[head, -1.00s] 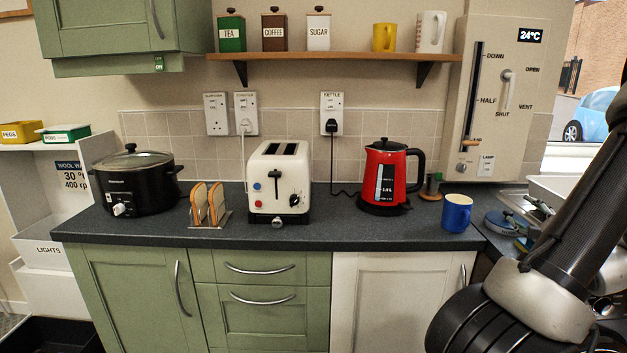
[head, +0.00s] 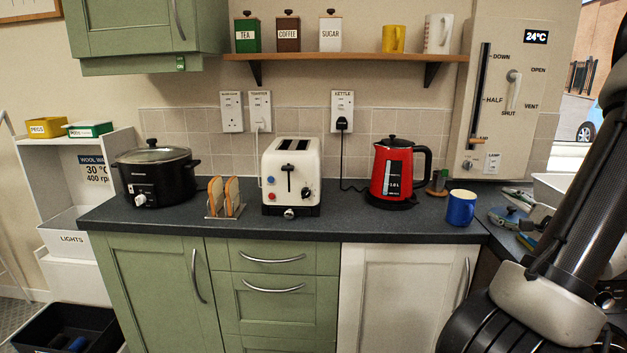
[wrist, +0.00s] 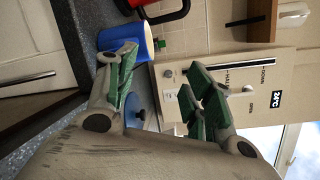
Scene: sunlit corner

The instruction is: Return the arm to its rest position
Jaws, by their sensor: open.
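My gripper (wrist: 160,72) is open in the wrist view, its two green-padded fingers apart with nothing held between them.
The dark worktop (head: 345,222) holds a red kettle (head: 391,176), a white toaster (head: 291,178), a toast rack (head: 224,198) and a black slow cooker (head: 154,177). A wall panel with levers (head: 505,100) stands behind my arm. A shelf (head: 350,57) holds canisters and mugs.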

